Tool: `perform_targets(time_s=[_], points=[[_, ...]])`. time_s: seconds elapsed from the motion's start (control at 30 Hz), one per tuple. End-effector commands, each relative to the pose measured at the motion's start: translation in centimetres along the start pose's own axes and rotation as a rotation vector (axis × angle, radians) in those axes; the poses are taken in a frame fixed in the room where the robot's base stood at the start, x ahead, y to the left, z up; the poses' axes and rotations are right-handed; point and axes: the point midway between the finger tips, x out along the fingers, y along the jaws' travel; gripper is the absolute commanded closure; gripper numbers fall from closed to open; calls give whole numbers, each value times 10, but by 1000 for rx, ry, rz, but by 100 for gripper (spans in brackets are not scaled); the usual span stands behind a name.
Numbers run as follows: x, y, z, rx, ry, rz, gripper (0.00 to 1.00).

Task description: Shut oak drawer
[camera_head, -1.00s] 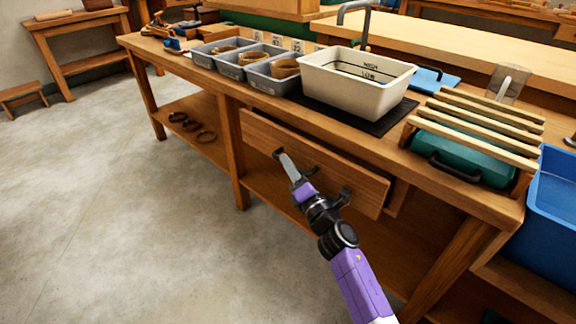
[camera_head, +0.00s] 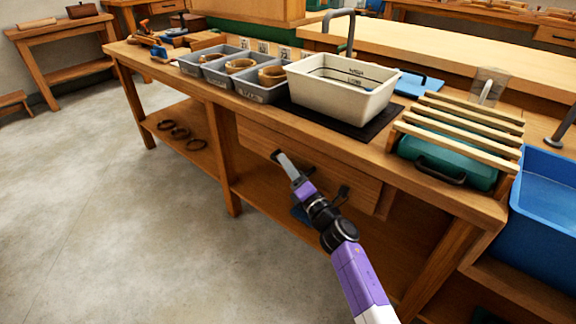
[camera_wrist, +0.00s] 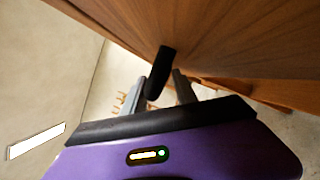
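The oak drawer (camera_head: 345,180) is a wide wooden front under the bench top. Its front looks close to the bench frame, with a small step at its right end; I cannot tell if it is fully flush. My gripper (camera_head: 283,163) is at the left half of the drawer front, by its dark handle. In the wrist view my gripper (camera_wrist: 168,85) has its two grey fingers apart, with a light gap between them. The black handle (camera_wrist: 161,72) stands at the left finger and partly covers it. The drawer's wood face (camera_wrist: 220,40) fills the upper right there.
The bench (camera_head: 420,190) carries grey bins (camera_head: 262,92), a cream tub (camera_head: 340,95) and a green case (camera_head: 450,165) under wooden slats. A blue bin (camera_head: 550,205) stands at the right. Dark rings (camera_head: 180,133) lie on the lower shelf. The floor at left is clear.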

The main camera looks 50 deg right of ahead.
Motion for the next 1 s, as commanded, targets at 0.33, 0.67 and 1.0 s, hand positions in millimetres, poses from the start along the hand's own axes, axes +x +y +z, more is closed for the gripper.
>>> perform_targets(time_s=[0.33, 0.67, 1.0], points=[[-52, -1, 0, 1, 0, -5, 66], [-76, -1, 0, 1, -1, -2, 66], [-75, -1, 0, 1, -1, -2, 66]])
